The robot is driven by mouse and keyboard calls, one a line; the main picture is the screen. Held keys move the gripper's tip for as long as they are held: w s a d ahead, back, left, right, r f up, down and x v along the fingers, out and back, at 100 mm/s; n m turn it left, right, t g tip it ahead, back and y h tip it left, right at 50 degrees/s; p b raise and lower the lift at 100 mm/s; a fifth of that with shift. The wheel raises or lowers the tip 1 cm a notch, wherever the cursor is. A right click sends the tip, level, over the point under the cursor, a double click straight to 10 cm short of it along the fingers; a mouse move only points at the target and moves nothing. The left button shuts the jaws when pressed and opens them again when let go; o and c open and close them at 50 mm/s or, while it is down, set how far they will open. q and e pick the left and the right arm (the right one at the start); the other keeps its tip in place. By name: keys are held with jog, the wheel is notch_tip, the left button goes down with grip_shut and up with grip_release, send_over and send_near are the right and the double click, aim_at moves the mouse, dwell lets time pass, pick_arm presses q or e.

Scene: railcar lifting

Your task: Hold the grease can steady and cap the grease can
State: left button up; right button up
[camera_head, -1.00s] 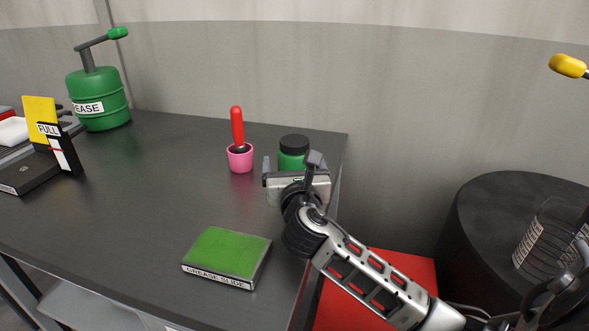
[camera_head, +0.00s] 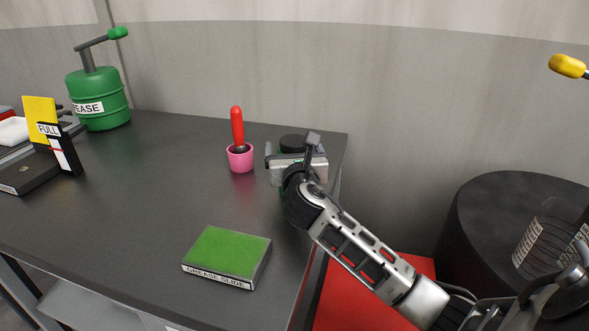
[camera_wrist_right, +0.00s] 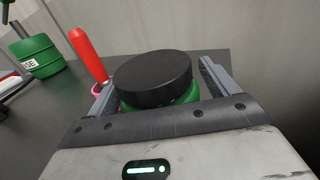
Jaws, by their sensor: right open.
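A small green can with a black cap (camera_head: 293,143) on its top stands upright near the table's back right corner. Whether the cap is screwed down or only resting cannot be told. My right gripper (camera_head: 296,153) is open, with one finger on each side of the cap and can. A gap shows at the right finger; contact at the left is unclear. In the head view the gripper hides most of the can body. My left gripper is not in view.
A pink cup (camera_head: 240,160) with a red-handled tool stands just left of the can. A green grease slide block (camera_head: 228,256) lies at the front. A large green grease drum (camera_head: 98,98) with a pump stands back left. The table's middle is clear.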

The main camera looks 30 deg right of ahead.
aim_at(294, 145)
jog(key=c, duration=1.4)
jog(key=shift+r, duration=0.15)
jog(key=shift+r, duration=0.25)
notch_tip(294, 145, up, 2)
jog(key=shift+r+p, duration=0.1)
jog(key=shift+p, duration=0.3)
jog(key=s+r, duration=0.1)
jog(key=s+a+r+p, duration=0.1)
jog(key=r, duration=0.1)
jog(key=s+a+r, duration=0.1)
jog(key=r, duration=0.1)
jog(key=shift+s+r, duration=0.2)
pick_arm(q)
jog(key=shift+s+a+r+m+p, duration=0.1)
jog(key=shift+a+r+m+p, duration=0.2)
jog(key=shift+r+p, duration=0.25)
pick_arm(e)
jog(key=s+a+r, duration=0.1)
jog(key=s, duration=0.2)
jog(key=s+a+r, duration=0.3)
jog(key=s+a, duration=0.1)
jog(key=s, duration=0.1)
jog(key=shift+s+a+r, duration=0.1)
jog(key=shift+s+r, duration=0.25)
